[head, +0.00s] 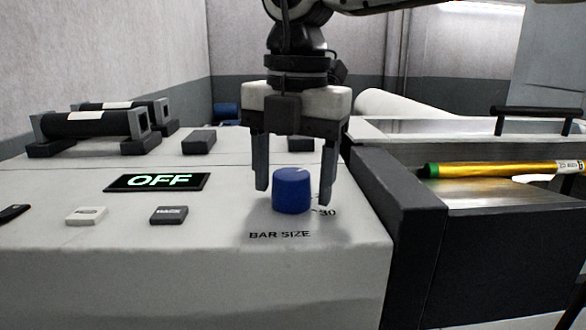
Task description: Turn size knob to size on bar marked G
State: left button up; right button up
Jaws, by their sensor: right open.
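The size knob (292,191) is a blue cylinder with a small pale mark on its top, on the sloped grey panel above the printed words "BAR SIZE". The number "30" is printed at its right; other scale numbers are hidden or out of sight. My right gripper (294,193) comes down from above, open, with one finger on each side of the knob and a gap visible on the left. A gold bar (505,169) with a green end and a white label at its right end lies in the tray at the right. The label is too small to read. My left gripper is not in view.
A dark-walled tray (405,185) stands close to the knob's right.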

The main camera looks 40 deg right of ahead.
aim_at(299, 173)
pick_arm(q)
jog(key=p, duration=0.1)
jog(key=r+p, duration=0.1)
jog(key=p, duration=0.1)
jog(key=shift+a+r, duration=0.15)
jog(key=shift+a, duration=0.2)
pick_arm(e)
notch_tip(299, 173, up, 16)
jog(key=shift+s+d, duration=0.2)
jog(key=shift+s, duration=0.1)
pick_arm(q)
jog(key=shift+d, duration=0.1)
pick_arm(e)
jog(key=shift+f, duration=0.1)
